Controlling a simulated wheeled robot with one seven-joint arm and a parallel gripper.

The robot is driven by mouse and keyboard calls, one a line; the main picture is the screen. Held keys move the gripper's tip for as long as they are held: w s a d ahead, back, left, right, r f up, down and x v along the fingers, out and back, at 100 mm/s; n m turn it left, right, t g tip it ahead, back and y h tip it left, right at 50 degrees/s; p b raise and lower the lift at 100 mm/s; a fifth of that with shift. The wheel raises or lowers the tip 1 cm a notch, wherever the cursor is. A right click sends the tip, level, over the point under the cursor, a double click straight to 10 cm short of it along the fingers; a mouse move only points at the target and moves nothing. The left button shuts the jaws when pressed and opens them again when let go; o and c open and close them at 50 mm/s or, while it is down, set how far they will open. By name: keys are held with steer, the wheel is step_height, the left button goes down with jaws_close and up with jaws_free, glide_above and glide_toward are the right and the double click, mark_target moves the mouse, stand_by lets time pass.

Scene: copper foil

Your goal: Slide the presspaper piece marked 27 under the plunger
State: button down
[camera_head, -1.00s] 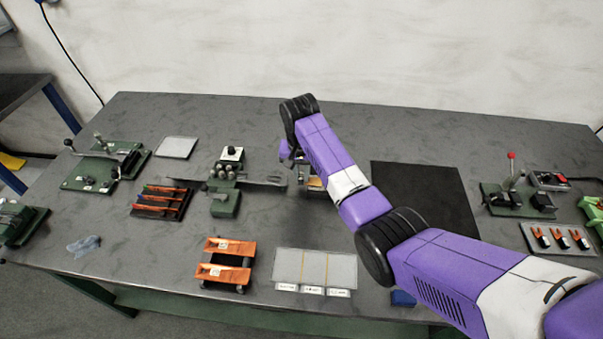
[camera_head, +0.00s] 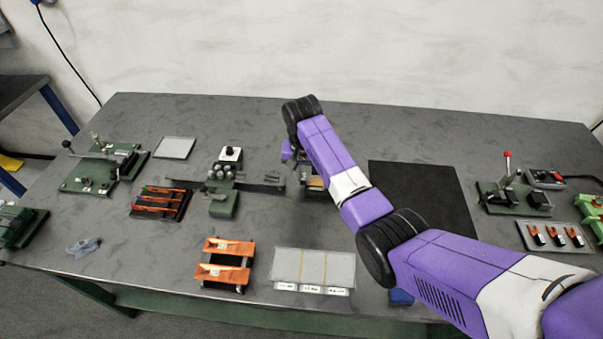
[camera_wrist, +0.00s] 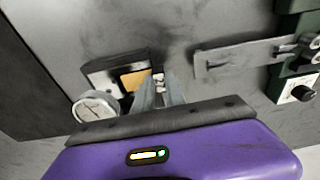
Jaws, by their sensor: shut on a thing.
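In the wrist view a tan presspaper piece (camera_wrist: 134,81) lies at a dark-framed block (camera_wrist: 101,79) beside a round dial gauge (camera_wrist: 97,107). My gripper (camera_wrist: 159,84) is at the right edge of this piece, its fingers close together with a small pale part between them. It appears shut on the piece's edge; the contact is hard to make out. No number is readable on it. The plunger tip is not clearly visible, so I cannot tell whether the piece is beneath it. In the head view the tan-topped block (camera_head: 316,184) is partly hidden by my arm.
A green fixture with a long grey bar (camera_head: 262,184) stands just left of the gauge. A black mat (camera_head: 425,195) lies to the right. An orange-topped stand (camera_head: 226,262) and a pale three-part panel (camera_head: 313,268) are near the front edge. Bare tabletop lies behind.

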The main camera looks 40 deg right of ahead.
mark_target(316, 181)
steer(key=shift+s+d+p, duration=0.7)
steer(key=shift+s+d, duration=0.6)
stand_by(2.1)
steer(key=c, duration=1.7)
jaws_free()
steer(key=shift+r, duration=0.1)
steer(key=shift+d+r, duration=0.1)
steer(key=shift+r, duration=1.4)
steer(key=o, duration=0.5)
steer(key=shift+c, duration=0.2)
steer(key=shift+f, duration=0.1)
